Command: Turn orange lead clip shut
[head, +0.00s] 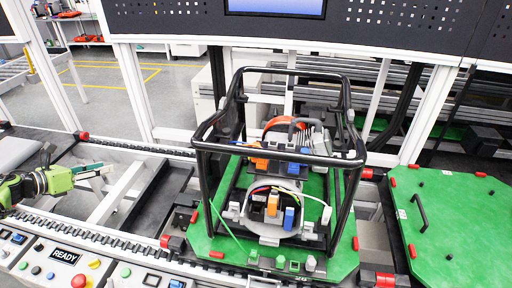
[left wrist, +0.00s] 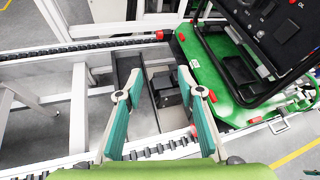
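A generator in a black tube frame (head: 350,160) stands on a green pallet (head: 205,245) on the conveyor in the head view. Inside the frame, an orange clip-like part (head: 272,205) sits beside a blue one (head: 290,217) at the front. A second orange part (head: 259,161) is higher up, near another blue part (head: 297,168). I cannot tell how any of these clips is turned. My left gripper (head: 92,171) is far left of the frame, over the conveyor. In the left wrist view its teal fingers (left wrist: 160,95) are apart, with nothing between them. My right gripper is not in view.
A second green pallet (head: 460,225) with a black handle lies at the right. A control panel (head: 80,262) with buttons and a READY display runs along the front left. White posts and a dark overhead panel (head: 390,30) stand behind the conveyor.

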